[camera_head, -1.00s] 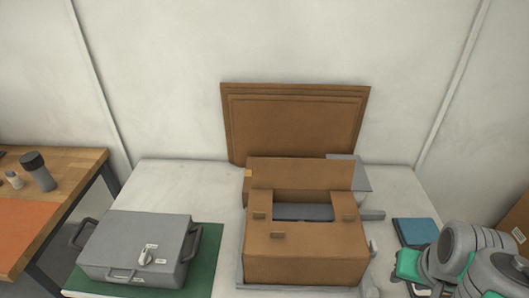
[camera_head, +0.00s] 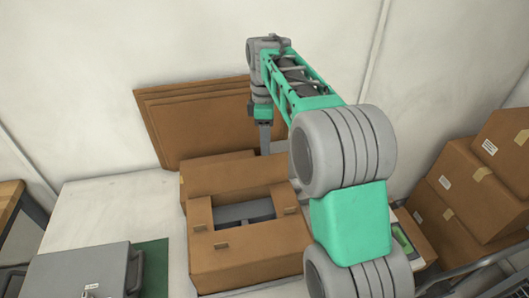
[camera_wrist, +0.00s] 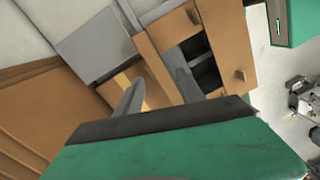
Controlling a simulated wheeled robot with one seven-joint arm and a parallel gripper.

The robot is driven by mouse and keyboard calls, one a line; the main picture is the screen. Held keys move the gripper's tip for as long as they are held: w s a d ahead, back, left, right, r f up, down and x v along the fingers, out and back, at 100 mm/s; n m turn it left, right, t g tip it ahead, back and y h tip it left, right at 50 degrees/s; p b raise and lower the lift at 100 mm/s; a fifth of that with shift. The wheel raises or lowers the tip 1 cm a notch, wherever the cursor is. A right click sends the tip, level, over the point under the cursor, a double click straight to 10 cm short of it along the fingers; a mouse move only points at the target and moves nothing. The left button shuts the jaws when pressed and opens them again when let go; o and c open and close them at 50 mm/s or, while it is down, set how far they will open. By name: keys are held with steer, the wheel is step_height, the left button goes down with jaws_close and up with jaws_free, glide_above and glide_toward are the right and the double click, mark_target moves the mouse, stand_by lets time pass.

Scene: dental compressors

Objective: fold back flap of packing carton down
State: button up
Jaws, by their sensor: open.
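The packing carton (camera_head: 250,252) stands open on the white table. Its front and side flaps lie folded inward around a gap with a grey thing inside. The back flap (camera_head: 218,174) stands up along the rear edge. My gripper (camera_head: 265,148) points down at the right end of the back flap, by its top edge, apparently on the far side. I cannot tell whether it touches the flap. In the wrist view the two grey fingers (camera_wrist: 154,90) are apart with nothing clearly gripped, and the carton (camera_wrist: 222,35) lies beyond them.
Flat brown cardboard sheets (camera_head: 195,120) lean on the wall close behind my gripper. A grey case (camera_head: 80,272) sits on a green mat (camera_head: 155,265) at the left. Several stacked cartons (camera_head: 470,190) stand at the right. My arm hides the carton's right side.

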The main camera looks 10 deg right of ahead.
mark_target(265, 159)
steer(key=f+n, duration=0.1)
steer(key=f, duration=0.2)
steer(key=w+f+n, duration=0.1)
steer(key=f, duration=0.2)
steer(key=f+n+g, duration=0.1)
steer(key=f, duration=0.2)
steer(key=shift+w+d+f, duration=0.15)
steer(key=shift+w+f, duration=0.05)
steer(key=shift+w, duration=0.1)
steer(key=shift+c, duration=0.2)
jaws_close()
stand_by(0.9)
